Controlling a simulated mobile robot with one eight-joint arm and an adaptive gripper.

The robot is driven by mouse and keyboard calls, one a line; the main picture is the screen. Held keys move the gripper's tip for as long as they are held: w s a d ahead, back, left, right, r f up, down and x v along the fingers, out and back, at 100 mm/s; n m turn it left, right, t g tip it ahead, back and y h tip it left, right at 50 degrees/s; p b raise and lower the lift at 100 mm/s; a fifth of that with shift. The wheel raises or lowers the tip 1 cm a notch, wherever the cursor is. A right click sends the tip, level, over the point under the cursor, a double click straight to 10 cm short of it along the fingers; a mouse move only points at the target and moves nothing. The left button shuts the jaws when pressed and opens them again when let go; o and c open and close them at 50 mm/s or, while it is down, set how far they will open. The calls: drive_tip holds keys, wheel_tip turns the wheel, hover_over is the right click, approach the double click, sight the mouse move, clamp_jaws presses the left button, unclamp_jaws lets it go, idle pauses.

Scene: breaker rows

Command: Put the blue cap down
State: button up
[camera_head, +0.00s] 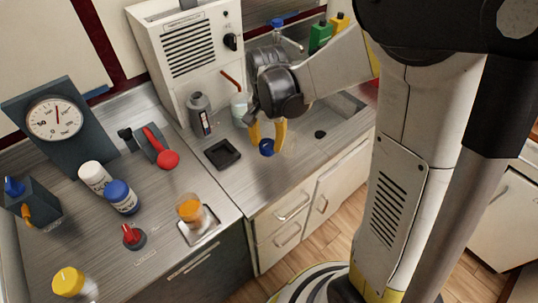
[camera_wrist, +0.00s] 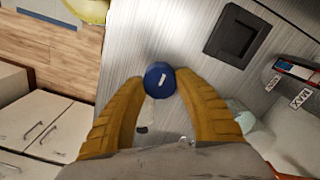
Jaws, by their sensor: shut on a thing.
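The blue cap (camera_head: 267,147) is a small round cap held between the yellow fingertips of my gripper (camera_head: 268,128). In the wrist view the cap (camera_wrist: 160,80) shows its round blue face with a small white mark, between the two fingers of my gripper (camera_wrist: 160,88). The gripper is shut on it. The cap is over the metal counter (camera_head: 255,183), near its front edge; I cannot tell the exact gap beneath it.
A square black tray (camera_head: 222,154) lies left of the gripper; it also shows in the wrist view (camera_wrist: 236,36). A grey bottle (camera_head: 200,115) and a pale bottle (camera_head: 239,108) stand behind. An orange-capped jar (camera_head: 191,209) sits on a plate. A sink is at right.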

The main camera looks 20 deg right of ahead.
sight(268, 152)
drive_tip(key=shift+f+b, duration=0.7)
drive_tip(key=shift+f, duration=1.2)
drive_tip(key=shift+f, duration=0.2)
drive_tip(key=o, duration=1)
drive_tip(key=shift+o, duration=0.2)
drive_tip(key=shift+r, duration=0.1)
